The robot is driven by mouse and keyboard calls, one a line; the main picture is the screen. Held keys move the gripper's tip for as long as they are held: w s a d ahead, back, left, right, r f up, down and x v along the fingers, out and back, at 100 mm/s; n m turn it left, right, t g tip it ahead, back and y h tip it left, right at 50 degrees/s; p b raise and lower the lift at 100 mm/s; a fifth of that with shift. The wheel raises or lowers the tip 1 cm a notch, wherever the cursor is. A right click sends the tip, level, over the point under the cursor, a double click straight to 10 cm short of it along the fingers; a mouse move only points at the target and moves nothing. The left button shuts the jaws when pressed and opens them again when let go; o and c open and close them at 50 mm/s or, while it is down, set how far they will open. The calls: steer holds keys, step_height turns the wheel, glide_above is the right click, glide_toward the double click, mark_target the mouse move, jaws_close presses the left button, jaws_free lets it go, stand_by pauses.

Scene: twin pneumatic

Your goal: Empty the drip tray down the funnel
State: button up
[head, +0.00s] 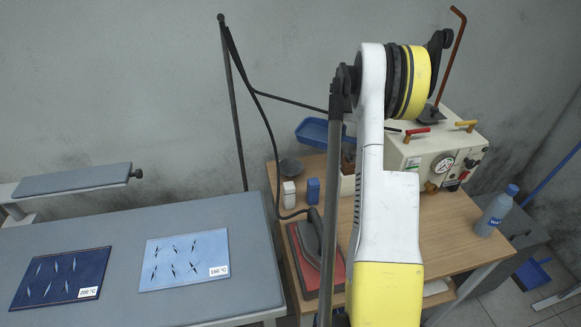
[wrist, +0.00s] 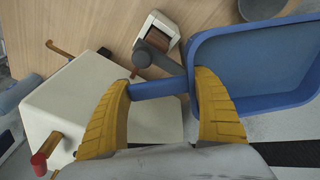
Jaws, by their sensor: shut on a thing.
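A blue tray (wrist: 255,36) with a blue bar handle fills the right of the wrist view. My gripper (wrist: 160,88) has its yellow fingers on either side of the handle, shut on it. The tray also shows in the head view (head: 313,131), held above the back of the wooden table, partly hidden by my arm. I see no clear contents in it. A grey round thing also shows at the top of the wrist view (wrist: 262,8).
A cream steam unit (head: 432,150) with a gauge stands at the table's right. An iron (head: 313,240) rests on a red pad. A bottle (head: 496,212) stands at the right. A grey pressing table (head: 120,225) is at left.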

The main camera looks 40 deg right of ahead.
steer(key=shift+w+a, duration=0.1)
stand_by(0.4)
steer(key=shift+a+f+h, duration=0.1)
steer(key=shift+h, duration=0.3)
stand_by(0.8)
stand_by(0.4)
